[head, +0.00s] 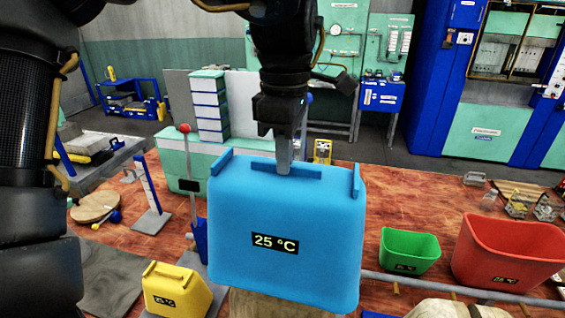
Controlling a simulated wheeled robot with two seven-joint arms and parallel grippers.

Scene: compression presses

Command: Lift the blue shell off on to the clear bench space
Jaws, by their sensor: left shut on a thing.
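The blue shell (285,215) is a large box with a "25 °C" label on its front and raised ridges on its top. It fills the middle of the head view, nearly upright with a slight tilt. My left gripper (284,168) comes down from above and is shut on the ridge at the middle of its top. A pale wooden surface (262,304) shows just below the shell's lower edge; I cannot tell whether they touch. The red-brown bench (400,195) lies behind and around the shell. My right gripper is not in view.
A smaller yellow shell (178,290) stands at the lower left. A green tub (408,250) and a red tub (510,250) are at the right, behind a grey rail (450,287). A red-knobbed lever (188,165) stands left of the blue shell. Bare bench shows behind the green tub.

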